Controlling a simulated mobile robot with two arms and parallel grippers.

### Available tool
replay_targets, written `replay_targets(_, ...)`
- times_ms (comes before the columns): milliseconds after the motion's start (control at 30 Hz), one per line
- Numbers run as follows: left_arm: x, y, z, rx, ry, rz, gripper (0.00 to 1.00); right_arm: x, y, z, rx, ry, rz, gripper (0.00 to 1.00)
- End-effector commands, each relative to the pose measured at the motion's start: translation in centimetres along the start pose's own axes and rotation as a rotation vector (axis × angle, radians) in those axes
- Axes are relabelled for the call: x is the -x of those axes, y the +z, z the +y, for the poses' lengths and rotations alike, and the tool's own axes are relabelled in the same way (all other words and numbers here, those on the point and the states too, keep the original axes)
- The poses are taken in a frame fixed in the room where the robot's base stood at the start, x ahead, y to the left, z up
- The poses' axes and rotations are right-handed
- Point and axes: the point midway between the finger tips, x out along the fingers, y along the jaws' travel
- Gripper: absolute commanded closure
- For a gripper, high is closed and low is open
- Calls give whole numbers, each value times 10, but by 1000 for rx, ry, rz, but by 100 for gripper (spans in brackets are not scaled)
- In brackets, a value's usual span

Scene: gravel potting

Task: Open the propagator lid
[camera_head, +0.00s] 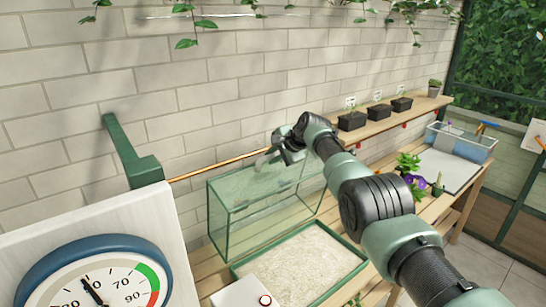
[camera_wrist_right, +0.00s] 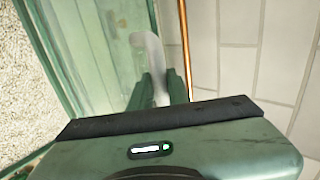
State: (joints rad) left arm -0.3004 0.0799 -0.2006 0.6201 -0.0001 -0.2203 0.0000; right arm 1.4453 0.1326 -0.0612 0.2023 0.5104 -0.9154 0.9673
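The propagator (camera_head: 262,213) is a clear glass box with a green frame, standing against the tiled wall. Its lid looks flat on top, though my right gripper and arm hide part of it. My right gripper (camera_head: 272,160) is at the top of the box, reaching in from the right. In the right wrist view a pale curved handle (camera_wrist_right: 153,58) runs between the two green fingers of the right gripper (camera_wrist_right: 160,88), which look closed on its sides. My left gripper is not in view.
A green-framed tray of pale gravel (camera_head: 345,262) lies in front of the box. A large dial gauge (camera_head: 95,272) stands at the front left. Small black pots (camera_head: 352,121) line the back shelf. A clear tub (camera_head: 461,141) and leafy plants (camera_head: 408,162) are to the right.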

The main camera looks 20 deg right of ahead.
Motion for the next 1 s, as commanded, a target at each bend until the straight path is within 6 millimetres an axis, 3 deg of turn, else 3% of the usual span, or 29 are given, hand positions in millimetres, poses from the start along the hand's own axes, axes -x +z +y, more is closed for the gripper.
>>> replay_targets(33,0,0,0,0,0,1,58,-4,2,7,2,15,-4,77)
replay_targets(100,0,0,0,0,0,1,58,-4,1,7,2,14,-4,61)
replay_targets(533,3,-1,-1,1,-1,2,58,0,0,4,-1,9,-2,61)
replay_targets(1000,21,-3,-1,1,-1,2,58,28,0,2,1,3,0,61)
